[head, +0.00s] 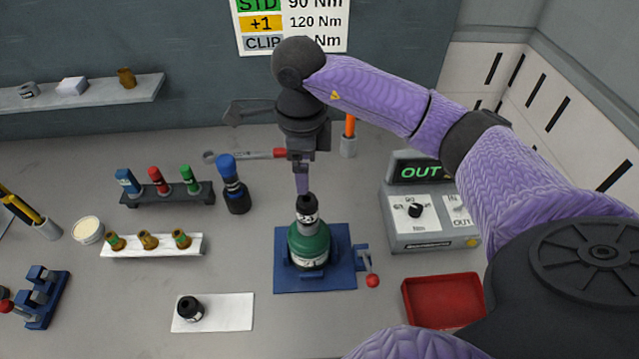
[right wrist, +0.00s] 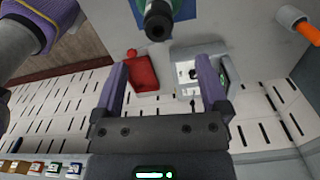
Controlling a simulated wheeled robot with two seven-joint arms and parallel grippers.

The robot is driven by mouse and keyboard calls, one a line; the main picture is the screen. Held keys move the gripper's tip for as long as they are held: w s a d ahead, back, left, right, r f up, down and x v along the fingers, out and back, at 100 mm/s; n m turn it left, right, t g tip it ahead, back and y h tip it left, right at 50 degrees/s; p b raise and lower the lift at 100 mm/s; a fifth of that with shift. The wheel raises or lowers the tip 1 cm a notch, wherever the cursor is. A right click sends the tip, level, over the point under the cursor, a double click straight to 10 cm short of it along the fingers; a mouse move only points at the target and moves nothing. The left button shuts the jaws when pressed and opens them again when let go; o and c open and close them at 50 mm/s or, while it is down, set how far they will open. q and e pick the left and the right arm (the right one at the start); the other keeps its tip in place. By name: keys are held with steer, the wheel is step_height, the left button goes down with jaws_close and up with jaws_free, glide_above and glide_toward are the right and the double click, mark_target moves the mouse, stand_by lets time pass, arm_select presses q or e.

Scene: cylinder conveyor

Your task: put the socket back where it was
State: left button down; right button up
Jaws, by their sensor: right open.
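A black socket-like piece (head: 306,205) with a white mark sits on the grey neck of the green cylinder (head: 309,243), upright in the blue clamp base (head: 285,278). In the right wrist view its round dark end (right wrist: 158,22) shows beyond the fingers. Another short black round piece (head: 189,308) stands on the white mat (head: 231,312) at front left; I cannot tell which of the two the task means. My right gripper (head: 303,188) is just above the cylinder's top, seen edge-on. In the right wrist view its fingers (right wrist: 165,85) are apart with nothing between them. My left gripper is out of view.
A blue-capped tool (head: 234,185) stands left of the cylinder, beside a rack (head: 168,193) of coloured pieces and a white tray (head: 150,245). The control box (head: 430,226) reads OUT. A red tray (head: 442,300) lies front right. A red-handled wrench (head: 250,155) lies behind.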

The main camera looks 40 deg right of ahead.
mark_target(307, 203)
step_height(307, 203, down, 10)
steer(key=shift+s+r+p, duration=0.15)
steer(key=shift+p, duration=0.3)
jaws_close()
